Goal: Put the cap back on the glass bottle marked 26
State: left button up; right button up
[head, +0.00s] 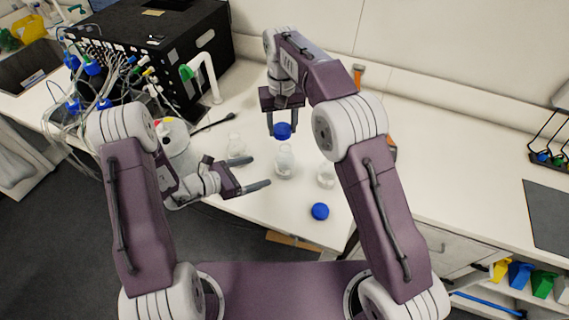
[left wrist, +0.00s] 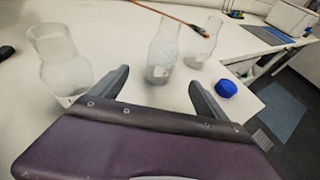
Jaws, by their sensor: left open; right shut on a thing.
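Three clear glass bottles without caps stand on the white bench: a left one (head: 236,150), a middle one (head: 285,163) and a right one (head: 326,176). No number is readable. My right gripper (head: 283,127) is shut on a blue cap (head: 282,132), just above the middle bottle's mouth in the head view; whether they touch is unclear. My left gripper (head: 261,172) is open and empty, its fingers pointing at the middle bottle, which also shows between the fingertips in the left wrist view (left wrist: 162,50). A second blue cap (head: 320,211) lies on the bench near the front edge.
A black box (head: 150,50) with cables and blue-capped vessels (head: 92,66) stands at the back left. The bench right of my right arm is mostly clear.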

aim_at(285, 164)
pick_arm(q)
jog(key=x, duration=0.4)
jog(key=shift+d, duration=0.15)
pick_arm(e)
jog(key=shift+w+d+f, duration=0.25)
jog(key=shift+w+d, duration=0.3)
jog(key=shift+d, duration=0.3)
pick_arm(q)
jog(key=x, duration=0.8)
jog(key=shift+w+d, duration=0.2)
jog(key=shift+d, duration=0.1)
pick_arm(e)
jog(key=shift+s+a+r, duration=0.1)
jog(key=shift+s+a, duration=0.1)
jog(key=shift+a, duration=0.1)
pick_arm(q)
jog(key=shift+s+a, duration=0.1)
jog(key=shift+a, duration=0.05)
pick_arm(e)
jog(key=shift+s+a, duration=0.1)
pick_arm(q)
grip_shut()
pick_arm(e)
jog(key=shift+f, duration=2.5)
